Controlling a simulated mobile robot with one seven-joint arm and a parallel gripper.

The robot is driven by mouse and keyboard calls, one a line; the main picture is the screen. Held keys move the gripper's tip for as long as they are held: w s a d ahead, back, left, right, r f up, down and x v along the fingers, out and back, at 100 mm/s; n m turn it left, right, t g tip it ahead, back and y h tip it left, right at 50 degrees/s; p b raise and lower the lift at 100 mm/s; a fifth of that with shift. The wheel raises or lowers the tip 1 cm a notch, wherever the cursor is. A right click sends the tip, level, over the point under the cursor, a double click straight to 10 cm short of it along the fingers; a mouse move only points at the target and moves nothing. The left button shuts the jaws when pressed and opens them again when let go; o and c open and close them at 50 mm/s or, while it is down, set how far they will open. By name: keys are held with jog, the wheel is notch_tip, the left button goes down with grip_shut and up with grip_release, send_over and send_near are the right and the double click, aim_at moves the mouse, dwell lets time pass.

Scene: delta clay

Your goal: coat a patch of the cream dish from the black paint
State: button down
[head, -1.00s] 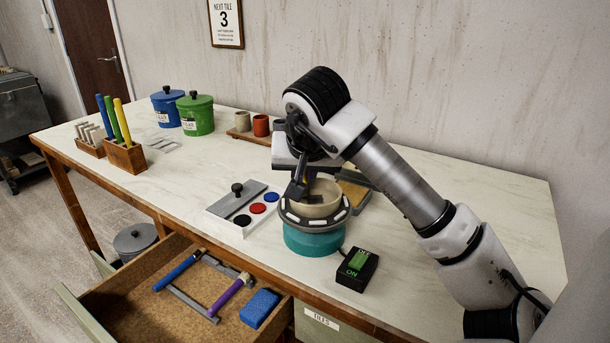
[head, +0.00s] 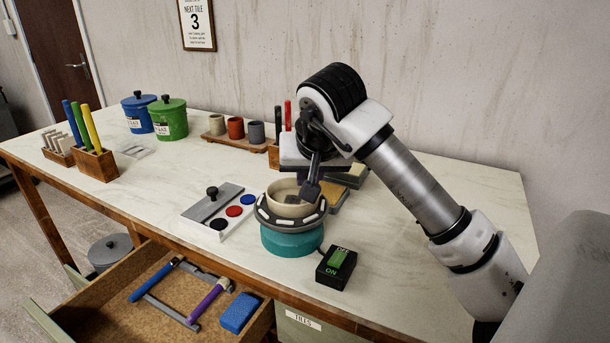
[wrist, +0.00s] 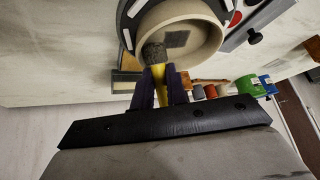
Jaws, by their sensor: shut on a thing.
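The cream dish (head: 283,211) sits on a dark round wheel (head: 268,217) with white marks and a teal base (head: 290,242). A dark grey square patch (wrist: 176,39) shows on the dish's inside. My gripper (head: 309,191) is over the right side of the dish. It is shut on a yellow tool (wrist: 161,88) with a dark tip (wrist: 154,53), seen in the wrist view. The tip overlaps the dish's rim; I cannot tell whether it touches. The black paint (head: 219,224) is the nearest round well in a white tray (head: 229,231), left of the wheel.
Red paint (head: 234,211) and blue paint (head: 248,199) share the tray with a grey knobbed lid (head: 211,205). A switch box (head: 337,267) reading ON stands in front right. An open drawer (head: 150,318) juts out front left. Cups (head: 235,128) and lidded pots (head: 170,119) stand behind.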

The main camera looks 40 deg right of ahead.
jog(key=shift+r, duration=0.1)
jog(key=shift+s+r+p, duration=0.1)
jog(key=shift+r+p, duration=1.8)
jog(key=shift+r, duration=1.1)
notch_tip(320, 180, up, 3)
jog(key=shift+f+p, duration=0.1)
jog(key=shift+p, duration=0.8)
